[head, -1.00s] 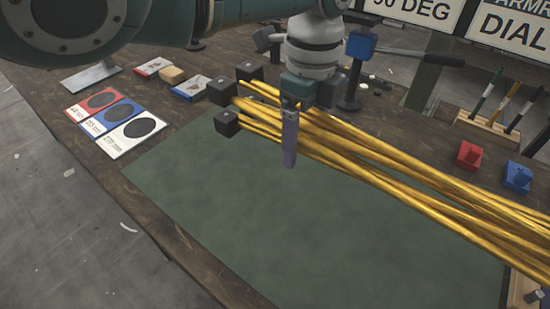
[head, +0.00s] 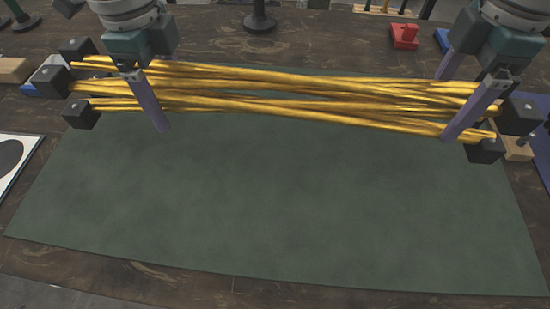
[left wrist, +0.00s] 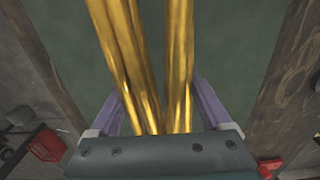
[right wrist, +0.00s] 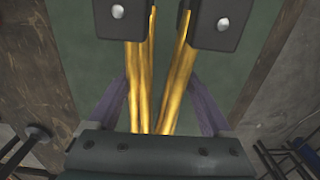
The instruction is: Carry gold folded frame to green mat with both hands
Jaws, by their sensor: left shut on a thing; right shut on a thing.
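The gold folded frame (head: 290,84) is a long bundle of gold rods with black end blocks at both ends. It lies across the head view, over the far edge of the green mat (head: 270,200). My left gripper (head: 150,110) is shut on the rods near the left end. My right gripper (head: 465,105) is shut on the rods near the right end. The rods run between the purple fingers in the left wrist view (left wrist: 150,60) and the right wrist view (right wrist: 155,90). I cannot tell whether the frame touches the mat.
The near part of the mat is bare. A red block (head: 404,37) and a dark round stand (head: 259,20) are behind the frame on the wooden table (head: 200,285). A white card with a dark disc (head: 14,158) lies at the left.

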